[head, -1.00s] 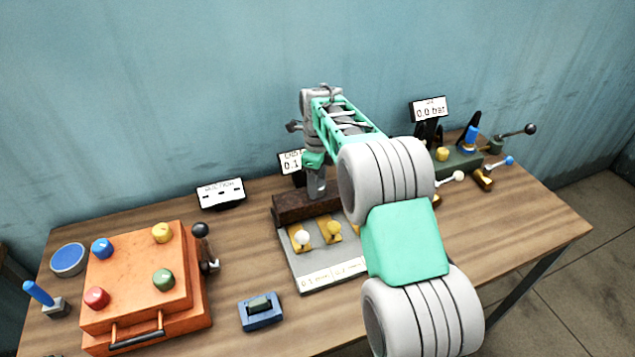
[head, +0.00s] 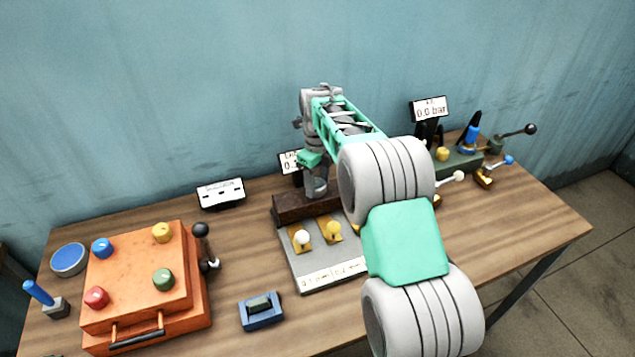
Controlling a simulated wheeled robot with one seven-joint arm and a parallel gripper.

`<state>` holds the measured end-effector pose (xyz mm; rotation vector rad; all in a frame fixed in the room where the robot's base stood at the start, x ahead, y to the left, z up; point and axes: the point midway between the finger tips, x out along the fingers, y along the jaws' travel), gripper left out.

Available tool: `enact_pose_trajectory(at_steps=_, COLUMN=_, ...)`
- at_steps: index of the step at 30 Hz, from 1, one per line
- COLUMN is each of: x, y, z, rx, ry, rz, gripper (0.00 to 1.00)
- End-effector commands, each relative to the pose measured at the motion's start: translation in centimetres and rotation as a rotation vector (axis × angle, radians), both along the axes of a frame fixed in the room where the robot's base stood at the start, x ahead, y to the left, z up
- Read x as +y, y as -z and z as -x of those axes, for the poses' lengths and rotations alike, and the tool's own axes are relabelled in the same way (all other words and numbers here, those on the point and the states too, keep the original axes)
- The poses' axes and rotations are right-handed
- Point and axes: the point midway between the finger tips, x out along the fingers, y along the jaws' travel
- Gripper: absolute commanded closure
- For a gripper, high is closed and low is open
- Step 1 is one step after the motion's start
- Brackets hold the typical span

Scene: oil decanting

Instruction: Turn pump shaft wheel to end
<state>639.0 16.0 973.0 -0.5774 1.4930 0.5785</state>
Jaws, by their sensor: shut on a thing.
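My gripper (head: 316,187) points down at the dark brown block (head: 292,208) at the back middle of the table. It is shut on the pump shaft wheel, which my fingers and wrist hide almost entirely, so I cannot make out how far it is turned. A small white display (head: 289,161) stands behind the block, partly covered by my wrist. Its reading cannot be made out in full. A grey plate (head: 318,265) with a white-knobbed lever (head: 302,238) and a yellow-knobbed lever (head: 333,228) lies in front of the block.
An orange box (head: 135,275) with coloured knobs stands at left, with a black-knobbed lever (head: 202,240) at its side. A blue switch box (head: 261,311) sits near the front. A green unit (head: 457,160) with levers and a 0.0 bar display (head: 430,109) stands at right. My arm covers the table's middle right.

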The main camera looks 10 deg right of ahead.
Motion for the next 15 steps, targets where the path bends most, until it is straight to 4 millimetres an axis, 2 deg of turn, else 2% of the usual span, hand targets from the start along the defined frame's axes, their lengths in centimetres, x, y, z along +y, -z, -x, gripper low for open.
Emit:
enact_pose_trajectory(at_steps=1, x=0.06, y=-0.13, z=-0.08, rx=-0.004, ry=0.0, rz=-0.001, gripper=0.48)
enact_pose_trajectory(at_steps=9, x=0.02, y=-0.06, z=-0.04, rx=-0.001, ry=0.0, rz=0.0, gripper=0.28)
enact_pose_trajectory(at_steps=15, x=0.01, y=-0.04, z=-0.03, rx=-0.001, ry=0.0, rz=0.0, gripper=0.28)
